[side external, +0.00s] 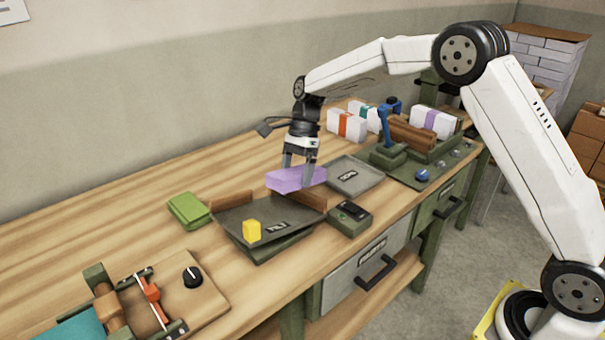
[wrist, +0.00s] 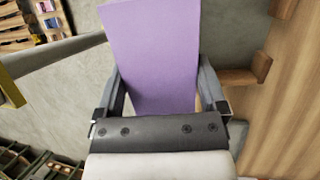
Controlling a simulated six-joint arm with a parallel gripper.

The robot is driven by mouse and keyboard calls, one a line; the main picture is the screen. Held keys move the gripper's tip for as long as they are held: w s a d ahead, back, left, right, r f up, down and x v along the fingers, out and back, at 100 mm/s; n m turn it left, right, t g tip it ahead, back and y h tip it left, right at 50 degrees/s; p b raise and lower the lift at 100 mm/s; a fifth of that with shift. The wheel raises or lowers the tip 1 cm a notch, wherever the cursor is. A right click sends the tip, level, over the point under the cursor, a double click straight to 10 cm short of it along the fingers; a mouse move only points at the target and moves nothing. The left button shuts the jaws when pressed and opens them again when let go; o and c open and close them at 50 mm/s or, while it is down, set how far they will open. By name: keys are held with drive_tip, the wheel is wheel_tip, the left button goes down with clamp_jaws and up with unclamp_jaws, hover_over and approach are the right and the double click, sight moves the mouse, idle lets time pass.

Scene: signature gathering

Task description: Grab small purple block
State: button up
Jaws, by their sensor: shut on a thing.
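The purple block (side external: 290,179) is a flat, light purple slab. My gripper (side external: 298,178) is shut on it and holds it above the back part of the dark green tray (side external: 238,211). In the wrist view the purple block (wrist: 152,55) fills the space between the two fingers of my gripper (wrist: 158,85) and extends away from them. Its underside is hidden, and I cannot tell whether it touches the tray's back edge.
A small yellow block (side external: 252,230) is in the tray. A green block (side external: 188,210) lies to its left, a grey tray (side external: 355,175) to its right, and a small dark device (side external: 350,218) near the front edge. Bare wooden table (side external: 120,225) lies at the left.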

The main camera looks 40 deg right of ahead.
drive_tip(key=shift+s+d+r, duration=0.1)
drive_tip(key=shift+s+r, duration=0.2)
drive_tip(key=shift+s, duration=0.3)
drive_tip(key=shift+s+a+r, duration=0.1)
drive_tip(key=shift+s+r, duration=0.15)
drive_tip(key=shift+s, duration=0.4)
drive_tip(key=shift+s+d+r, duration=0.1)
drive_tip(key=shift+s+r, duration=0.2)
drive_tip(key=shift+s, duration=0.3)
